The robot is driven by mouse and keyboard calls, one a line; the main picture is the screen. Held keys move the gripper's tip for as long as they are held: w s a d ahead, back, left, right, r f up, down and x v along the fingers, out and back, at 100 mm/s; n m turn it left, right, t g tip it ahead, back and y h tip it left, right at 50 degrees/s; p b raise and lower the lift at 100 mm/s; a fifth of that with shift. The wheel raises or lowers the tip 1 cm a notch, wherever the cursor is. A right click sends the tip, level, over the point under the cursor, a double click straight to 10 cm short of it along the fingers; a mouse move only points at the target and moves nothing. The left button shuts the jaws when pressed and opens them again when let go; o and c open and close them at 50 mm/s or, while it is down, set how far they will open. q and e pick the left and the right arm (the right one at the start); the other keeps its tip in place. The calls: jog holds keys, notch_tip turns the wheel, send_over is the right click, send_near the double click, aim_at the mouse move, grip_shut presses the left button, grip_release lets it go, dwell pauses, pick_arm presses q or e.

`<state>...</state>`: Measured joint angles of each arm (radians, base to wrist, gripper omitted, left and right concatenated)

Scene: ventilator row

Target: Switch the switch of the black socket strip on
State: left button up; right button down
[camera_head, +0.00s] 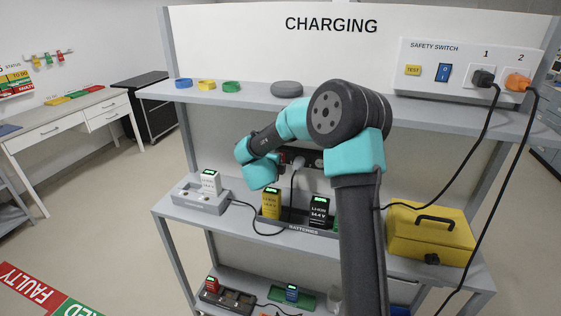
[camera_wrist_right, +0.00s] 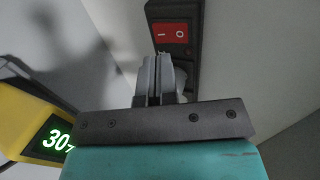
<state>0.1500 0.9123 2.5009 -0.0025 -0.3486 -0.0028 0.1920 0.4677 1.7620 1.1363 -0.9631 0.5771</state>
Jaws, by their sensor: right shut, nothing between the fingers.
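The black socket strip (camera_head: 309,157) is on the back panel below the upper shelf in the head view, partly hidden by my right arm. In the right wrist view the strip (camera_wrist_right: 190,12) runs along the panel with a red rocker switch (camera_wrist_right: 171,33) marked I and O. I cannot tell which side of the rocker is pressed. My right gripper (camera_wrist_right: 160,60) is shut and empty, its fingertips just below the switch in that view. I cannot tell whether they touch the strip. In the head view its fingers are hidden by my wrist. My left gripper is not in view.
A pale plug (camera_head: 299,163) with a black cable sits in the strip. Below stand a yellow battery (camera_head: 271,204) and a black battery (camera_head: 319,210). A white battery (camera_head: 210,182) stands left and a yellow case (camera_head: 431,235) right. The upper shelf (camera_head: 260,100) is above my wrist.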

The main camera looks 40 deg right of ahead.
jog(key=v, duration=0.9)
jog(key=shift+a+r, duration=0.1)
jog(key=shift+r, duration=0.25)
